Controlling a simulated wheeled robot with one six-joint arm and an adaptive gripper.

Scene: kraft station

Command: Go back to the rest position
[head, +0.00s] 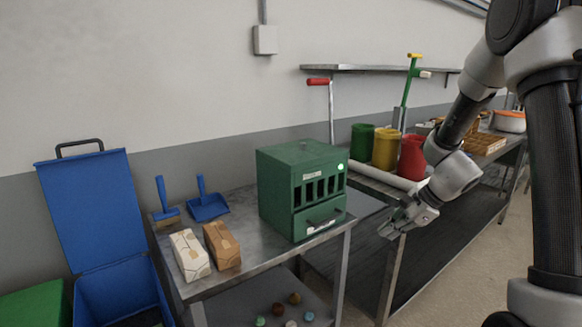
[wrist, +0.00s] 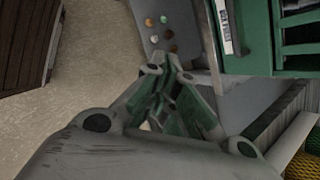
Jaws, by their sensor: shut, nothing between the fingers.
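My gripper (head: 392,232) is in front of and to the right of the green cabinet (head: 298,164), apart from it, in the head view. In the wrist view my gripper (wrist: 160,104) has its fingertips together with nothing between them. The cabinet's green front with its slots also shows in the wrist view (wrist: 262,62). The cabinet stands on a grey metal table (head: 262,263), and its lower drawer (head: 320,216) looks closed.
A white patterned package (head: 189,255) and a brown one (head: 221,246) lie on the table near a blue brush (head: 165,205) and dustpan (head: 207,205). Several small balls (head: 278,309) lie on the lower shelf. An open blue bin (head: 118,293) stands left. Red, yellow and green containers (head: 385,148) stand behind my arm.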

